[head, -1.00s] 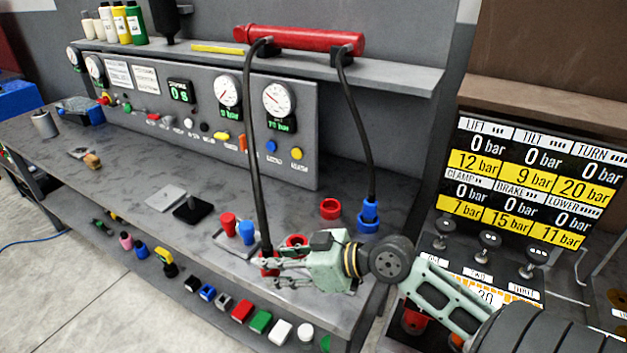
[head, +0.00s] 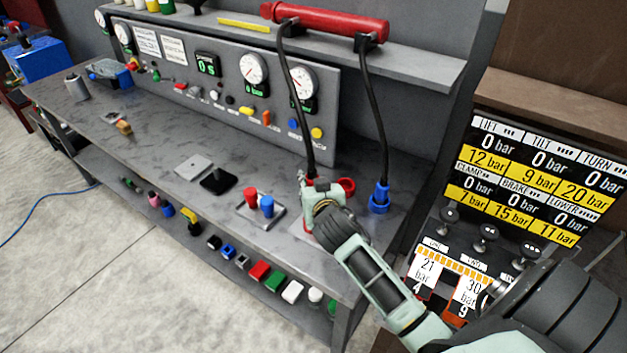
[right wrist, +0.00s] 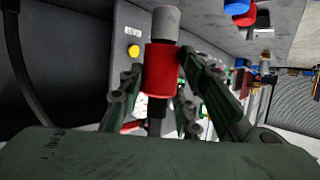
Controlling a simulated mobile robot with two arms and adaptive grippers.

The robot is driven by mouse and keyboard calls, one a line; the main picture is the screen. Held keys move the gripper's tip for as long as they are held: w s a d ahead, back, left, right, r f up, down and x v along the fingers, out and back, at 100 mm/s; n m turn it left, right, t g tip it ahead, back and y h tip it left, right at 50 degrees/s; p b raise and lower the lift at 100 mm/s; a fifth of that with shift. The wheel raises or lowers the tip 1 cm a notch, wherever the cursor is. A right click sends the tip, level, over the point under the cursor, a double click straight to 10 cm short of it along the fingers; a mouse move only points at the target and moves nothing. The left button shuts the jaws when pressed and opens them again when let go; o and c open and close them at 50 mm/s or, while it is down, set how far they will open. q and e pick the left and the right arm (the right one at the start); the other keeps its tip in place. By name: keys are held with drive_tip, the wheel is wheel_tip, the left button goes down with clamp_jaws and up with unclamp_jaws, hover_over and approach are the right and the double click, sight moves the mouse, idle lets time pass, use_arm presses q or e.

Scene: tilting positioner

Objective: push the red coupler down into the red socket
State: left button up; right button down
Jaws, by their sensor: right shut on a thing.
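My right gripper (head: 311,190) is shut on the red coupler at the end of the left black hose. In the head view the gripper mostly hides this coupler. In the right wrist view the red coupler (right wrist: 162,70) sits between the fingers (right wrist: 160,85), its grey nose free of them. A red ring-shaped socket (head: 346,186) shows just right of the gripper on the bench. More red shows below the gripper, mostly hidden. The coupler's nose appears clear of any socket in the wrist view. My left gripper is not in view.
A blue coupler (head: 380,193) stands in a blue socket (head: 379,207) to the right. Red and blue pegs (head: 258,203) stand on a plate to the left. The hoses hang from a red cylinder (head: 325,22) on the shelf. A gauge panel (head: 225,85) stands behind.

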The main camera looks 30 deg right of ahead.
drive_tip(key=shift+d+r, duration=0.1)
drive_tip(key=shift+f, duration=0.25)
wheel_tip(320, 180, down, 4)
drive_tip(key=b, duration=0.3)
drive_tip(key=shift+f+b, duration=0.25)
drive_tip(key=shift+b, duration=0.1)
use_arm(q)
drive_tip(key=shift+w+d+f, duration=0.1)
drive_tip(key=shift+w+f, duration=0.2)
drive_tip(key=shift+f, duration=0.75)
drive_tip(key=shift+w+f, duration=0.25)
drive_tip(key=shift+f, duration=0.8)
use_arm(e)
drive_tip(key=shift+f, duration=0.4)
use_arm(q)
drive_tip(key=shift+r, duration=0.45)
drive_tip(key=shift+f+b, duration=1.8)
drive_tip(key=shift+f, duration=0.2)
use_arm(e)
drive_tip(key=shift+f, duration=2.65)
drive_tip(key=shift+s, duration=0.1)
